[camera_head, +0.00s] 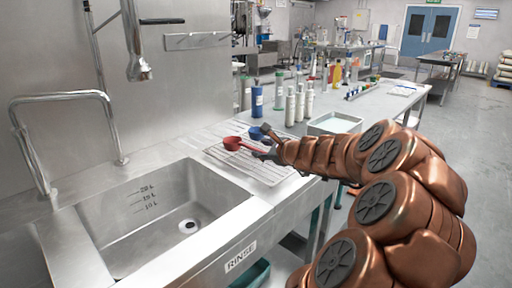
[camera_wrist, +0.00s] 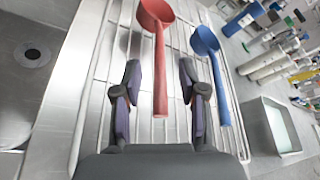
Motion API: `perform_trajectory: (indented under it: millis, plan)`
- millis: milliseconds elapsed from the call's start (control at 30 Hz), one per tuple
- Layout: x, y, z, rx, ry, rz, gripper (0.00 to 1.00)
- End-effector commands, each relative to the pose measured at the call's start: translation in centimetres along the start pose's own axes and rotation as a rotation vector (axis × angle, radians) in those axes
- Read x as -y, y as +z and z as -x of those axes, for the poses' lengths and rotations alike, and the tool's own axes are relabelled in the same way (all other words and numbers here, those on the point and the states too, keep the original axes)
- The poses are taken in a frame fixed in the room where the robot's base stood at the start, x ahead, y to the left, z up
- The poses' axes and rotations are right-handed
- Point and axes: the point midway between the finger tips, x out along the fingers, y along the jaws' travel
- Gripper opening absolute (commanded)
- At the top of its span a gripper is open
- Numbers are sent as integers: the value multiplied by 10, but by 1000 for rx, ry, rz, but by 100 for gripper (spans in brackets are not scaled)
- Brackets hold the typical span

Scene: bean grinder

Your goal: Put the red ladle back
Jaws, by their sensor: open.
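The red ladle (camera_head: 233,144) is on or just above the wire drying rack (camera_head: 258,172) right of the sink. In the wrist view the red ladle (camera_wrist: 160,62) has its bowl at the top and its handle pointing down between my fingers. My gripper (camera_wrist: 166,75) is open, with a finger on each side of the handle and visible gaps to it. In the head view my gripper (camera_head: 268,146) is at the handle end, partly hidden by my arm. I cannot tell the exact height of the ladle above the rack.
A blue ladle (camera_wrist: 212,72) lies close to the right of my right finger. The sink (camera_head: 165,215) is to the left. A white tray (camera_head: 335,123) and several bottles (camera_head: 299,103) stand on the counter behind. A faucet (camera_head: 138,68) hangs over the sink.

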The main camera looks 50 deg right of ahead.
Motion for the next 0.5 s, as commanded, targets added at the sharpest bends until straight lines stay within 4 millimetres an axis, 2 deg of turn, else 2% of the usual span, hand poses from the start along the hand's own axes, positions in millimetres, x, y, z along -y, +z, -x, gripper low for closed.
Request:
perform_trajectory:
  millis: [33,200,500]
  plan:
    - [2,1,10,0,-4,0,42]
    - [0,1,33,0,-1,0,42]
    - [0,0,56,0,0,0,42]
